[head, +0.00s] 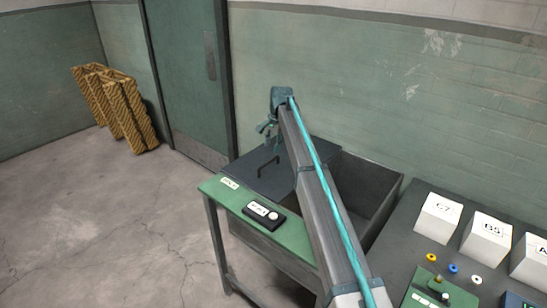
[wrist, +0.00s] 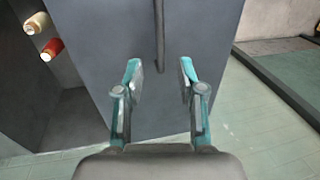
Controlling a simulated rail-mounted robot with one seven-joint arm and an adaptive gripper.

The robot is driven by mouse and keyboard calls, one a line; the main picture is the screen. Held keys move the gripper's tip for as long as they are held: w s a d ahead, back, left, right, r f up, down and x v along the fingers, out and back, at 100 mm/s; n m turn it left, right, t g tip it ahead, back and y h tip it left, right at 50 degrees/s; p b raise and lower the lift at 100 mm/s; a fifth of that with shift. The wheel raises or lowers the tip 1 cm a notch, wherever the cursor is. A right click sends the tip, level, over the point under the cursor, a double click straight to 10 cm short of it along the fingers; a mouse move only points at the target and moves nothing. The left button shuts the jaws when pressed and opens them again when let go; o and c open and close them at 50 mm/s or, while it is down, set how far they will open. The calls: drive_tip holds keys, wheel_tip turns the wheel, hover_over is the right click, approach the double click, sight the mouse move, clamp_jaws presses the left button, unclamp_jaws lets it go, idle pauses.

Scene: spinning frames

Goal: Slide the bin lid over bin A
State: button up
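The bin lid (head: 287,182) is a flat dark grey panel with a thin bar handle (head: 262,166). It lies over the left part of the bin box, leaving the right compartment (head: 369,188) open. In the wrist view the lid (wrist: 200,60) fills the middle, and its handle (wrist: 159,35) stands between and beyond my fingertips. My gripper (head: 266,128) is above the lid near its far side. In the wrist view my gripper (wrist: 160,78) has its two fingers apart with nothing between them. I cannot read which bin is A.
A green ledge (head: 215,187) with a labelled black button box (head: 264,215) runs along the bins' front. White labelled boxes (head: 437,218) stand on the right. A door (head: 185,75) and wall are behind.

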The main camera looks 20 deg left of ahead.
sight(269, 162)
drive_tip(key=f, duration=0.2)
drive_tip(key=a+f+p, duration=0.1)
drive_tip(key=f, duration=0.2)
drive_tip(key=f+p, duration=0.1)
drive_tip(key=f, duration=0.2)
drive_tip(key=shift+w+a+f, duration=0.1)
drive_tip(key=shift+w+a, duration=0.15)
clamp_jaws()
